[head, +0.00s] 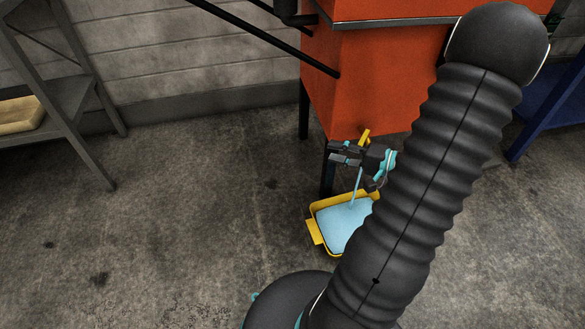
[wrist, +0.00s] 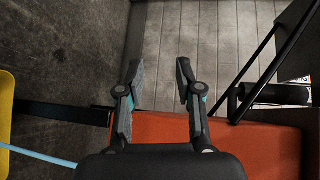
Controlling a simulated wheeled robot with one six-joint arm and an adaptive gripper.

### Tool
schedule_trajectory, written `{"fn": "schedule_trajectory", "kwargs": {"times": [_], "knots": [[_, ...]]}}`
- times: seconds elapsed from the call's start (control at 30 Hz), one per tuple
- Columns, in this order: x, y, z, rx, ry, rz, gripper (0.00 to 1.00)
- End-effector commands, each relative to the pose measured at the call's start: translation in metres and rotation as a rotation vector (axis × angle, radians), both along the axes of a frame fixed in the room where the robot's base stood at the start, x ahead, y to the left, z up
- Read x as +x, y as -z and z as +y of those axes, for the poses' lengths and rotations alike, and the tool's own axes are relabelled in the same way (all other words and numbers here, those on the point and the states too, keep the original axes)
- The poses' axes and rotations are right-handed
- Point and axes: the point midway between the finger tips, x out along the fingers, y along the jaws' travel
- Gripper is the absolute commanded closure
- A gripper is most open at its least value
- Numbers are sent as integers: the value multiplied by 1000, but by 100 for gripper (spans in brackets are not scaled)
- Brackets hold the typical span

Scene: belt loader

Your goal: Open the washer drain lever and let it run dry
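The washer (head: 365,75) is an orange cabinet on dark legs; its side also shows in the wrist view (wrist: 255,150). A yellow lever (head: 365,135) sticks up at a tilt by its lower edge, just behind my gripper (head: 335,153). A thin light-blue stream (head: 357,185) falls below it into a yellow tray (head: 314,229) holding light-blue liquid. In the wrist view the stream (wrist: 38,155) and the tray's edge (wrist: 5,110) show at left. My gripper (wrist: 159,70) is open, with nothing between its fingers. The drain outlet is hidden, and my arm covers the tray's right part.
A grey shelf rack (head: 70,95) with a pale block (head: 20,113) stands at left. A blue frame (head: 548,115) stands at right. Dark pipes (head: 265,35) slope down to the washer. The concrete floor (head: 180,220) left of the tray is clear.

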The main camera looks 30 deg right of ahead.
Motion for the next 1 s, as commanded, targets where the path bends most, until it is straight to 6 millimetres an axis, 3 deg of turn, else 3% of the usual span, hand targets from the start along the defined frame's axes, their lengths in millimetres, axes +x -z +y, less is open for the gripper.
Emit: {"fn": "schedule_trajectory", "kwargs": {"times": [0.6,1.0], "knots": [[-10,-33,99,-166,-348,193,65],[-29,-44,141,-310,-497,301,65]]}}
